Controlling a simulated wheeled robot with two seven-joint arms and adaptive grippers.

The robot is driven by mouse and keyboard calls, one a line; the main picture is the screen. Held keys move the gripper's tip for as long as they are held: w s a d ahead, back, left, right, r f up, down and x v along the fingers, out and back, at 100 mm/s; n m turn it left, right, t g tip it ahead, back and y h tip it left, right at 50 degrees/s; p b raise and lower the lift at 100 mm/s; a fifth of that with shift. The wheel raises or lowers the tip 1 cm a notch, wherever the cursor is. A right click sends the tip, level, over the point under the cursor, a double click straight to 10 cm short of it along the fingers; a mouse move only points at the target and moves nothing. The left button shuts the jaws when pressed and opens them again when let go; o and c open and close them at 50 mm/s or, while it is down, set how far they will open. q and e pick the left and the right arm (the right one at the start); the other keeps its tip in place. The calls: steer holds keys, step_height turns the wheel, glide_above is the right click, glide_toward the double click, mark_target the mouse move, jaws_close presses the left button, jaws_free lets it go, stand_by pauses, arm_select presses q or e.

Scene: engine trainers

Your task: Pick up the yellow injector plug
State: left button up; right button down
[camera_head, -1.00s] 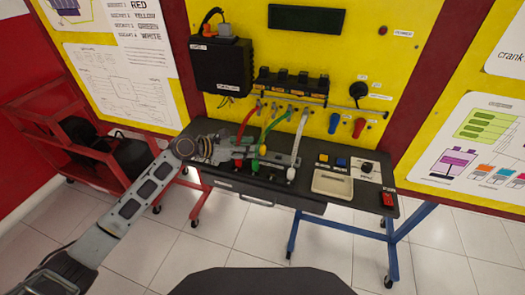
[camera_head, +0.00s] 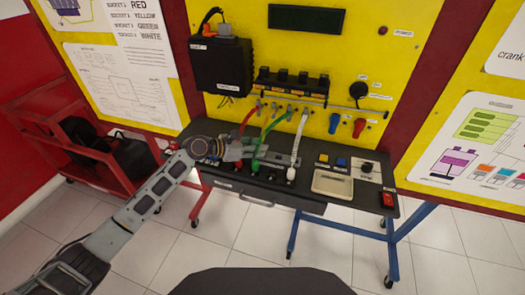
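My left gripper (camera_head: 262,153) reaches over the dark tabletop, level with the lower ends of the injector cables. Its fingers are small and overlap the cables, so I cannot tell whether they are open or shut. I cannot make out the yellow plug; the gripper covers part of the cable area. A red cable (camera_head: 246,121) runs down behind the gripper. A green cable (camera_head: 274,127) curves down past the fingers to a green end (camera_head: 256,164). A white cable (camera_head: 298,138) hangs to the right of them. My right gripper is not in view.
The black-topped bench (camera_head: 330,210) stands against the yellow panel (camera_head: 350,60). A beige tray (camera_head: 333,184) and a red switch (camera_head: 388,199) are on its right part. A black box (camera_head: 221,66) hangs above the gripper. A red cart (camera_head: 85,150) stands at left.

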arm_select(q)
steer(key=shift+c, duration=1.3)
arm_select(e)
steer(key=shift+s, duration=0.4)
